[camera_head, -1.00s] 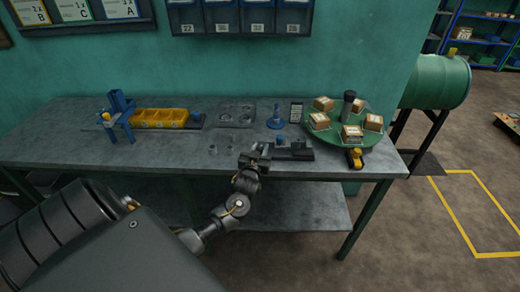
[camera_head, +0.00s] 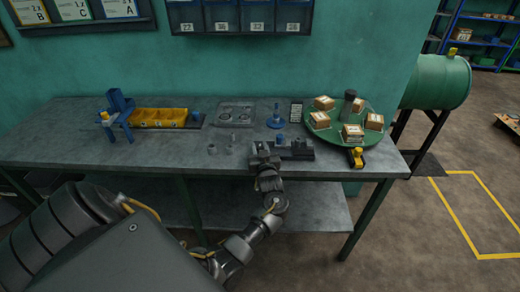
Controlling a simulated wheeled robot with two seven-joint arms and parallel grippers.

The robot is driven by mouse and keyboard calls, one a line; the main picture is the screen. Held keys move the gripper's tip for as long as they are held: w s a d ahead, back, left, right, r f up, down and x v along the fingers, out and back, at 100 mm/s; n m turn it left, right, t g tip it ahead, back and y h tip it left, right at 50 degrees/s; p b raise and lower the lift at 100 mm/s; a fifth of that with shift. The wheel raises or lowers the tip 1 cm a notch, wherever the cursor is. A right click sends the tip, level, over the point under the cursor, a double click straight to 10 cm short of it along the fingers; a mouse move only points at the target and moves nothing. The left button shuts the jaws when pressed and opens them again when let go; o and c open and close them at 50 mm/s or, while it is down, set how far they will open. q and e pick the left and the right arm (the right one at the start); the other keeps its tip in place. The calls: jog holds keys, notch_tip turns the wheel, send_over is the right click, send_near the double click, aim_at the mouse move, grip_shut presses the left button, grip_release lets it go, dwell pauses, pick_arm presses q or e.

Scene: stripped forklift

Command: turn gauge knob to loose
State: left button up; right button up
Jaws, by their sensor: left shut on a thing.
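The gauge (camera_head: 299,150) is a dark, low block near the front edge of the grey workbench, with a small blue part (camera_head: 281,139) on top. My left gripper (camera_head: 262,149) is at the gauge's left end, shut on what appears to be the gauge knob. The fingers hide the knob, so its turn position cannot be read. My left arm comes up from the lower left, in front of the bench edge. My right gripper is not in view.
Behind the gauge stand a blue spindle (camera_head: 276,118) and a dark phone-like panel (camera_head: 296,112). A green round tray (camera_head: 320,133) with several boxes is to the right.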

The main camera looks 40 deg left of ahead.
pick_arm(q)
jog(key=o, duration=0.9)
jog(key=b+v, duration=0.2)
jog(key=v, duration=0.9)
jog(key=shift+a, duration=0.1)
